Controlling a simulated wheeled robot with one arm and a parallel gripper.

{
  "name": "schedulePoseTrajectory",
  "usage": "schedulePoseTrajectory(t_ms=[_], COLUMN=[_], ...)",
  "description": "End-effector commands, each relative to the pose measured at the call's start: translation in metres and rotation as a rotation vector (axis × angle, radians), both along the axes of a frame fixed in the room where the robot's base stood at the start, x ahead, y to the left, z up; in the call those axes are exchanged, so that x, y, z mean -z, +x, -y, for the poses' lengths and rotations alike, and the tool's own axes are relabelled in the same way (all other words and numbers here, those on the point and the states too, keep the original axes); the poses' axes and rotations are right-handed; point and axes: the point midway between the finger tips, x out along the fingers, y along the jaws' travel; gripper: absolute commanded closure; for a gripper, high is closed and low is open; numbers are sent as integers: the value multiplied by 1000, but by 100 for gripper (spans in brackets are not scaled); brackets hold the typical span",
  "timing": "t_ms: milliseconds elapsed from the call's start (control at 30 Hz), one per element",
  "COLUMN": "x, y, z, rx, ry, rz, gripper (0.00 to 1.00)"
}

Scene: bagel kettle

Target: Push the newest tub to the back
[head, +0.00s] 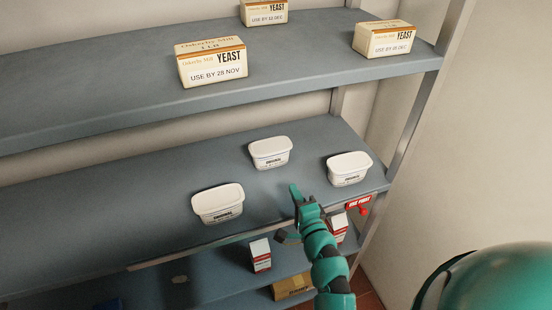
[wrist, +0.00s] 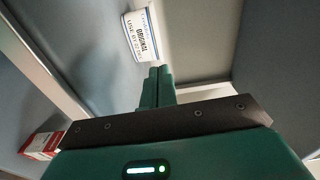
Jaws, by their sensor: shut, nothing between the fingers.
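Three white lidded tubs marked ORIGINAL stand on the middle shelf: a left tub (head: 218,204) near the front, a middle tub (head: 270,153) farther back, and a right tub (head: 348,169) near the right end. Their dates are too small to read in the head view. My gripper (head: 294,190) is shut and empty, over the shelf's front part between the left and right tubs, in front of the middle one. In the wrist view, the shut fingers (wrist: 158,74) point towards one tub (wrist: 143,38), with a gap; its "USE BY" date is not clearly legible.
A red "USE FIRST" tag (head: 359,204) hangs on the middle shelf's front edge at right. Yeast boxes (head: 212,63) stand on the upper shelf (head: 100,95). Red-and-white cartons (head: 260,255) stand on the lower shelf. The middle shelf's left side (head: 90,220) is clear.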

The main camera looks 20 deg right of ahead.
Motion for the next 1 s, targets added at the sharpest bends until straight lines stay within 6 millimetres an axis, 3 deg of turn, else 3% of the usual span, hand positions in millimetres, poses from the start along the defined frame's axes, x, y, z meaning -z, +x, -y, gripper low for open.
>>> schedulePoseTrajectory(t_ms=[267,1000], x=[1,-5], y=[9,88], z=[-1,-3], rx=[-12,-14], ry=[35,32], rz=[-7,-12], gripper=[100,100])
